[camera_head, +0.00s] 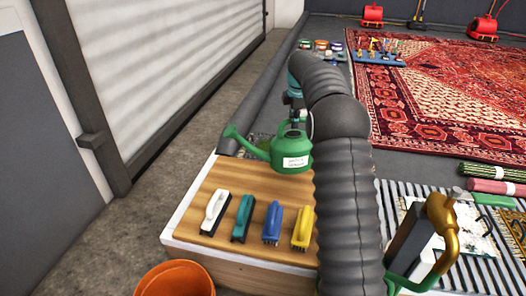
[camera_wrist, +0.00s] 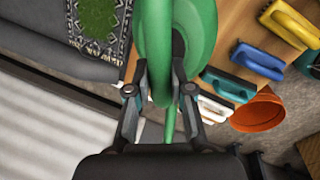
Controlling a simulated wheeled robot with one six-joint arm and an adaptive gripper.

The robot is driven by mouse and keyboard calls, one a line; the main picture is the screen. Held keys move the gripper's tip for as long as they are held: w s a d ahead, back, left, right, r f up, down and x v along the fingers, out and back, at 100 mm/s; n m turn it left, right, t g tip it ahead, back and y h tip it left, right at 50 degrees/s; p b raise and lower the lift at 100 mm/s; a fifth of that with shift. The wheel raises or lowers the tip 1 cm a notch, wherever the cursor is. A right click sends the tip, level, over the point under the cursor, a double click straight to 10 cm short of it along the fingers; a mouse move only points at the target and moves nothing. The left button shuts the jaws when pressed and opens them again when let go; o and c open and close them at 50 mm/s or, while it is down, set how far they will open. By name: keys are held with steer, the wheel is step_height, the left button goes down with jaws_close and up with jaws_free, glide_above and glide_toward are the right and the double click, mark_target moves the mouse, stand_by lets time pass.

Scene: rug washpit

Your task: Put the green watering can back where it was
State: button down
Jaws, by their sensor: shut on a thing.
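The green watering can (camera_head: 290,150) with a white label is upright at the far end of the wooden bench top, its spout pointing left. I cannot tell whether its base touches the wood. My gripper (camera_head: 297,112) is at the top of the can, partly hidden by my grey sleeved arm. In the wrist view the can (camera_wrist: 200,25) fills the upper middle, and my gripper (camera_wrist: 160,95) is shut on its green handle.
White, teal, blue and yellow brushes (camera_head: 272,223) lie in a row on the bench (camera_head: 215,185). An orange bucket (camera_head: 175,280) stands at the near front. A patterned red rug (camera_head: 440,90) and rolled rugs (camera_head: 495,172) lie right. Small pots (camera_head: 320,45) stand behind.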

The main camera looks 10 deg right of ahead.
steer(key=w+a+f, duration=0.3)
steer(key=a+f, duration=0.5)
steer(key=f, duration=0.1)
steer(key=shift+w+a, duration=0.15)
steer(key=shift+a, duration=0.1)
steer(key=shift+f, duration=0.2)
steer(key=c, duration=1)
jaws_free()
steer(key=shift+f, duration=0.1)
steer(key=shift+c, duration=0.2)
steer(key=v, duration=1.2)
steer(key=shift+r+p, duration=0.25)
steer(key=shift+p, duration=0.05)
